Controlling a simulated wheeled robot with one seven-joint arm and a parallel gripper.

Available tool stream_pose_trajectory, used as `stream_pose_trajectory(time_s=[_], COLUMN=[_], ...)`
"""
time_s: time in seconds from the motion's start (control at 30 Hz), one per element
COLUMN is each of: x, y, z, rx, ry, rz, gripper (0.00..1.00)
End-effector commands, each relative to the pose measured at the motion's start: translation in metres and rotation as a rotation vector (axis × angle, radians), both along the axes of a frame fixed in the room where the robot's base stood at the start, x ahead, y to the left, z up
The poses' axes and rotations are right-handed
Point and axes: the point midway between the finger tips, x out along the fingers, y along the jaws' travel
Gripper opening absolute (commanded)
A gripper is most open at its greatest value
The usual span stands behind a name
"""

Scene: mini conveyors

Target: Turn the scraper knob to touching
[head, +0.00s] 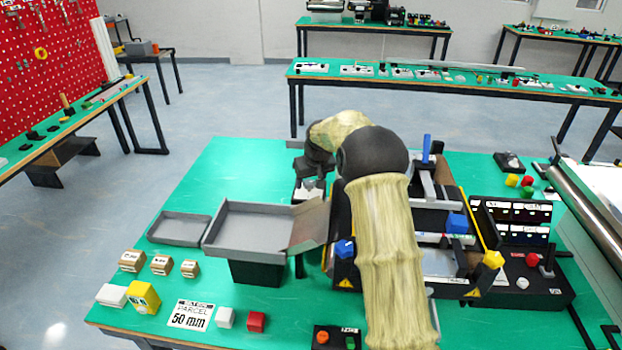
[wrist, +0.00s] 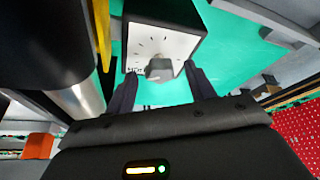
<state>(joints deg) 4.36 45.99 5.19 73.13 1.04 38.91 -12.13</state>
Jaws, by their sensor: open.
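In the wrist view my gripper (wrist: 160,72) is open, with one dark finger on each side of the knob. Gaps show between the fingers and the knob; I cannot tell how deep the fingertips reach. The printed label on the dial is partly hidden by the knob. In the head view the box with its white face (head: 308,191) sits under my gripper (head: 312,175), and the knob there is hidden or too small to make out.
The mini conveyor with a blue-handled lever (head: 427,150) stands right of the box, partly hidden by my arm. A grey tray (head: 262,207) lies in front, with a smaller tray (head: 180,228) to its left. The green table (head: 225,170) is clear at the back left.

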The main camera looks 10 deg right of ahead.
Motion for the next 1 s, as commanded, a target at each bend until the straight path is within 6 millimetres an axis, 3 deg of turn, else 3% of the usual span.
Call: stream_pose_trajectory(time_s=[0.2, 0.43, 1.0], x=[0.0001, 0.0000, 0.0010], y=[0.0001, 0.0001, -0.0030], z=[-0.0001, 0.0001, 0.0015], rx=[0.000, 0.000, 0.001], ry=[0.000, 0.000, 0.000], rz=[0.000, 0.000, 0.143], gripper=[0.52, 0.10, 0.10])
